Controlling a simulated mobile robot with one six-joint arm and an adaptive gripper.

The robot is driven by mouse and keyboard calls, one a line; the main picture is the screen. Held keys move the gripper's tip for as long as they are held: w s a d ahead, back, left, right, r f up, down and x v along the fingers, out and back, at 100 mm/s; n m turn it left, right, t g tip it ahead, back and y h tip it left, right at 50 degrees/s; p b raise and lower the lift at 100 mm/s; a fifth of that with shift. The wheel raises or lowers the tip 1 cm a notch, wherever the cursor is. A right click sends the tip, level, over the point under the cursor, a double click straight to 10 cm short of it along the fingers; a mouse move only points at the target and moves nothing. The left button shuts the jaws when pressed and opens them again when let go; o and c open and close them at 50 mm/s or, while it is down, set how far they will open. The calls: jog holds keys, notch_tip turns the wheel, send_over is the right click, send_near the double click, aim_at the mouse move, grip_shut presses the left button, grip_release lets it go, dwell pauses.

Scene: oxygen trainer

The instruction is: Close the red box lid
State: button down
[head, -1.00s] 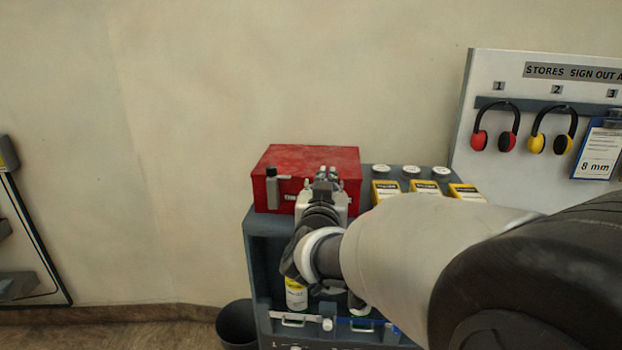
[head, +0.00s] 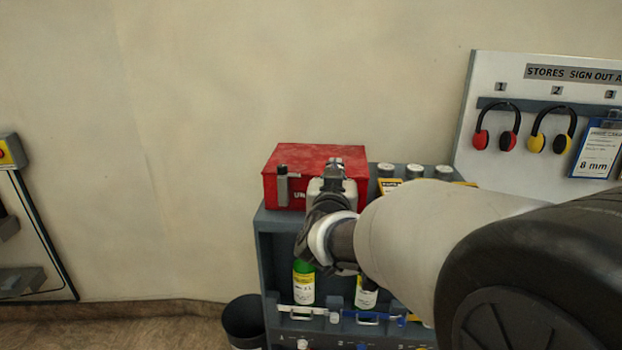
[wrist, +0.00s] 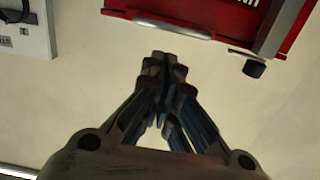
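The red box (head: 320,158) stands on top of a grey cabinet, and its lid lies flat on it with no gap that I can see. A grey vertical latch (head: 282,185) is on its front left. My gripper (head: 335,164) is in front of the box and hides the right part of its front. In the wrist view the gripper (wrist: 164,66) has its fingertips together with nothing between them. The red box front (wrist: 230,22), with a handle bar and latch, lies beyond the tips, apart from them in the picture.
The grey cabinet (head: 272,228) holds bottles (head: 303,284) below the box. White-capped containers (head: 414,171) stand right of the box. A board with ear defenders (head: 495,128) is at right. A dark bin (head: 243,322) stands at lower left. The wall behind is bare.

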jog(key=s+a+f+n+g+y, duration=0.1)
jog(key=s+f+g+y, duration=0.25)
jog(key=s, duration=0.55)
jog(key=s+a+f+n+g+y, duration=0.1)
jog(key=s+a+f+g+y, duration=0.1)
jog(key=s+f, duration=0.5)
jog(key=s+d+f+g, duration=0.1)
jog(key=s+d+g, duration=0.1)
jog(key=s, duration=0.6)
jog(key=s+d+f+g+h, duration=0.1)
jog(key=s+d+g, duration=0.1)
jog(key=s, duration=0.6)
jog(key=s+d+f+g+h, duration=0.1)
jog(key=s+f+g, duration=0.1)
jog(key=s, duration=0.5)
jog(key=shift+s+d+g+b, duration=0.3)
jog(key=shift+s+d+g, duration=0.1)
jog(key=shift+g, duration=0.15)
jog(key=c, duration=2.3)
grip_release()
